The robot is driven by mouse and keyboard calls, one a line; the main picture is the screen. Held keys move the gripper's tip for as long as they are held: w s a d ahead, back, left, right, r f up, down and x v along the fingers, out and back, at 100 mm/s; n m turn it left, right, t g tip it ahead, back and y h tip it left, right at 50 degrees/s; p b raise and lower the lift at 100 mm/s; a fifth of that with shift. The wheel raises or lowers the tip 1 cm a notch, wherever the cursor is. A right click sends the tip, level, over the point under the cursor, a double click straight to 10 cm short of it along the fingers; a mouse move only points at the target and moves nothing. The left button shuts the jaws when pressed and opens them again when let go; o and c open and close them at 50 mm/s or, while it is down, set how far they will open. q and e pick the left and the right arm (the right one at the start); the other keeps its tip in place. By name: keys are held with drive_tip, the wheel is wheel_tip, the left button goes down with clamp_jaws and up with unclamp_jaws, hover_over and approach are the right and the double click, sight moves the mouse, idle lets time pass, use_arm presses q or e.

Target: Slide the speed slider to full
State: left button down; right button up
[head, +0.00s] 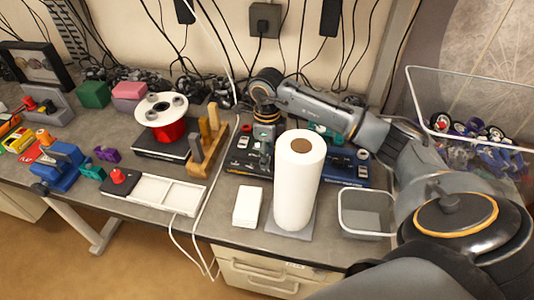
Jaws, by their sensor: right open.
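A dark control board with small parts on it (240,166) lies on the grey bench, left of and behind the white paper roll. A similar blue-edged board (351,178) shows to the right of the roll. I cannot make out which small part is the speed slider. My right gripper (263,150) points down over the dark board, close to its small parts. It is open; whether it touches anything is too small to tell. The paper roll hides the area between the boards. My left gripper is not in view.
The white paper roll (296,190) stands upright in front of the boards. A wooden tool holder (208,152), a red wire spool (168,130) and a white sectioned tray (166,194) stand left.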

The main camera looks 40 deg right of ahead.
wheel_tip(320, 180, up, 12)
idle(0.4)
idle(0.4)
